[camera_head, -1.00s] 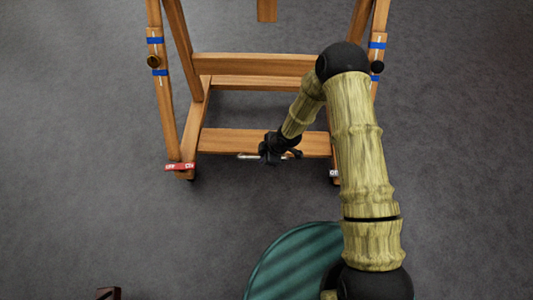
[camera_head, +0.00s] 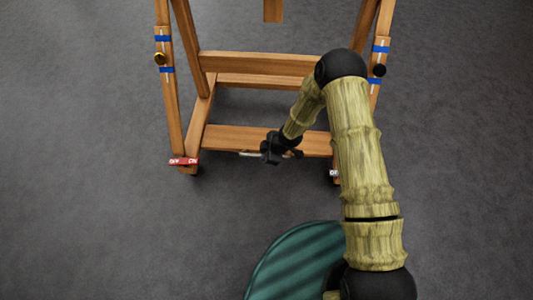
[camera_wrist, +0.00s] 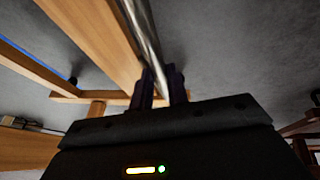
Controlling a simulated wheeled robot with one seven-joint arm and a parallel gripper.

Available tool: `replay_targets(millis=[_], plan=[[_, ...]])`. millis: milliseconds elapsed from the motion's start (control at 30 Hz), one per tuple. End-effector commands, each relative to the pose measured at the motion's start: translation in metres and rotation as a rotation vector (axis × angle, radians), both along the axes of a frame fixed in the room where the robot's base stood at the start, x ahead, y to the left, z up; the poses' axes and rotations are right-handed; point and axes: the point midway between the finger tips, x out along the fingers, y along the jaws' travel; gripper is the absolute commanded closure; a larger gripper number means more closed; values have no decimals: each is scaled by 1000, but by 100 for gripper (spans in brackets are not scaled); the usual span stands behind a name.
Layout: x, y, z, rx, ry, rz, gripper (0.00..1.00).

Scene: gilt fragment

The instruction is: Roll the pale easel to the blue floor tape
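The easel (camera_head: 260,63) is an orange-brown wooden frame on small wheels. It stands upright ahead of me, its top out of view. A thin metal bar (camera_head: 250,154) runs along its lower front beam (camera_head: 235,137). My gripper (camera_head: 271,150) is at this bar. In the wrist view the metal bar (camera_wrist: 145,35) passes between the dark fingers of my gripper (camera_wrist: 161,85), which look closed around it. Short blue bands (camera_head: 163,38) are on the easel's posts. A blue strip (camera_wrist: 20,52) shows in the wrist view; I cannot tell if it is floor tape.
A red tag (camera_head: 184,161) is at the easel's left foot and a small white one (camera_head: 334,173) at the right foot. Bare grey floor (camera_head: 80,130) lies on both sides. My teal round base is at the bottom.

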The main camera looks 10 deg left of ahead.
Motion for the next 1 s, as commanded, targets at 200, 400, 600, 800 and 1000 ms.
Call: replay_targets(millis=[200,400,600,800,1000], plan=[[-2,-2,0,-5,5,1,62],[-1,-3,0,-5,5,-3,62],[-2,-9,15,-4,4,-4,62],[-6,-23,49,-5,5,-4,62],[-11,-39,86,-5,4,-4,62]])
